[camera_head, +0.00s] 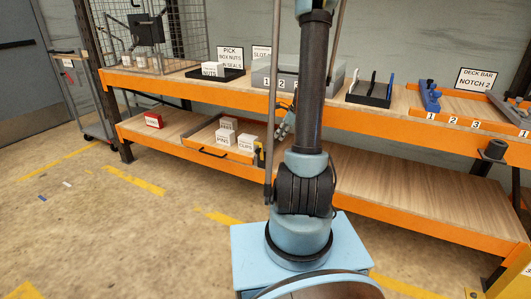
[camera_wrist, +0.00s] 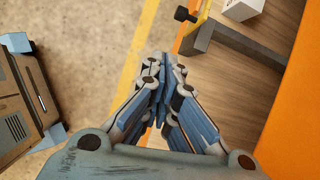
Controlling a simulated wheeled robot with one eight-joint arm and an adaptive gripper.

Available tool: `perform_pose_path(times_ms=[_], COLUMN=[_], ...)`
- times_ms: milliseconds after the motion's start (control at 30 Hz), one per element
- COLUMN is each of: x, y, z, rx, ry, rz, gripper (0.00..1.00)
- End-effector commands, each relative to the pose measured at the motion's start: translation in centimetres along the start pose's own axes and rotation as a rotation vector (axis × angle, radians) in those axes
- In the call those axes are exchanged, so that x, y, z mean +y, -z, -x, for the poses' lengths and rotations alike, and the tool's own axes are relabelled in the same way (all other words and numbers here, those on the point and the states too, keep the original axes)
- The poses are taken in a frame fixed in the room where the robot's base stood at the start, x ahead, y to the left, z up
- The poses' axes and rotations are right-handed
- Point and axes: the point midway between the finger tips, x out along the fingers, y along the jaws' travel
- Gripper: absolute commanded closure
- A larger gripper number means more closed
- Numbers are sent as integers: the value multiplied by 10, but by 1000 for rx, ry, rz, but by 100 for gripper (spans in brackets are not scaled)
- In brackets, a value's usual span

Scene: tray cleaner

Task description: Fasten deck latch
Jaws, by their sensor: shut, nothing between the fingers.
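No part is clearly marked as the deck latch. A yellow piece (camera_head: 259,153) stands at the right end of the tray on the lower shelf. In the wrist view a yellow piece with a black knob (camera_wrist: 184,14) sits at the end of a dark bar (camera_wrist: 232,42), and I cannot tell whether it is the latch. My gripper (camera_wrist: 165,62) is shut and empty, pointing down past the orange shelf edge, apart from the yellow piece. In the head view my gripper (camera_head: 282,126) is small, partly behind my arm, in front of the bench.
The orange bench holds a black tray (camera_head: 218,77), a grey numbered box (camera_head: 262,77), a black rack (camera_head: 370,92) and a blue piece (camera_head: 430,96) near a "DECK BAR NOTCH 2" sign (camera_head: 474,80). The right lower shelf (camera_head: 420,190) is bare.

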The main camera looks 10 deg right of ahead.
Motion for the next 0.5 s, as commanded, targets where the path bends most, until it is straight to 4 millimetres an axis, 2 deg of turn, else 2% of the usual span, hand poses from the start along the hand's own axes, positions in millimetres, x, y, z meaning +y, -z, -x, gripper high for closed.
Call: perform_pose_path(times_ms=[33, 200, 500], x=[-7, -18, -21], y=[4, 11, 13], z=[-7, -20, -23], rx=[-7, -24, -28], ry=[1, 0, 0], rz=[-37, -120, -143], gripper=[100, 100, 100])
